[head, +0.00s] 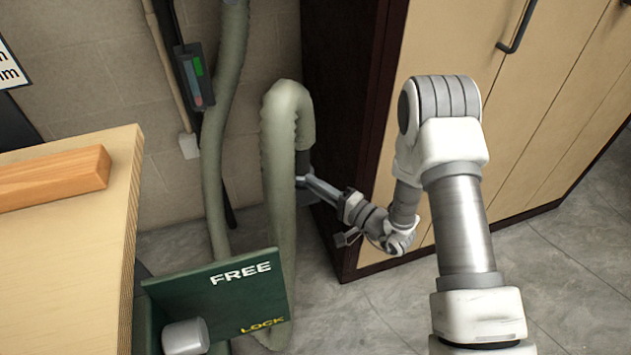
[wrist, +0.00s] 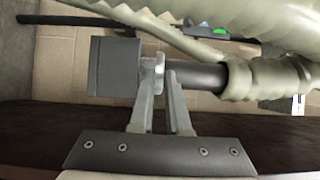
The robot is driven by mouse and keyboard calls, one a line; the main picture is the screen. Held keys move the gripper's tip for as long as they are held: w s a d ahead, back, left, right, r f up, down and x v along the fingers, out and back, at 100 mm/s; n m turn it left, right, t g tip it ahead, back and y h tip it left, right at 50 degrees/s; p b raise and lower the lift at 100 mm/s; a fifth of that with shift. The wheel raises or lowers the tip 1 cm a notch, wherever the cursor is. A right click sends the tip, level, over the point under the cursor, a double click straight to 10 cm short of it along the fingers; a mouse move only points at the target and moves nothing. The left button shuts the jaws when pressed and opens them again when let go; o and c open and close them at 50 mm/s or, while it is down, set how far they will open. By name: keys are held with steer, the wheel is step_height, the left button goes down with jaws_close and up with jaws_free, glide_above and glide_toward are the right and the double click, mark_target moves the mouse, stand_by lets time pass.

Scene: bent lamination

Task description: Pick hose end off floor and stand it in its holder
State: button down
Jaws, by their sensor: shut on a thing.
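The thick grey-green ribbed hose (head: 279,150) rises from the floor, loops over at the top and bends down to its end beside the dark cabinet side. My gripper (head: 302,182) is at this end, above the floor. In the wrist view the fingers of my gripper (wrist: 163,95) are closed on the hose end (wrist: 210,75), around its dark cuff near a pale collar. A grey block-shaped piece (wrist: 114,66) sits beyond the fingers, in line with the cuff. The hose end points downward in the head view. I cannot clearly identify the holder.
A green FREE/LOCK panel (head: 228,294) with a grey knob stands low in front. A wooden bench (head: 85,235) is at left. A tall cabinet (head: 348,120) stands close behind my gripper. A second upright hose (head: 215,150) runs along the wall. Floor at right is clear.

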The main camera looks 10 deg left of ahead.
steer(key=shift+f, duration=0.2)
stand_by(0.3)
steer(key=shift+f, duration=0.35)
steer(key=c, duration=0.9)
jaws_free()
steer(key=shift+o, duration=0.4)
steer(key=shift+d+f, duration=0.1)
steer(key=p+v, duration=0.3)
steer(key=v, duration=1.4)
steer(key=shift+d+r+p, duration=0.15)
steer(key=shift+r+p, duration=0.05)
steer(key=shift+p, duration=0.1)
steer(key=shift+r, duration=0.1)
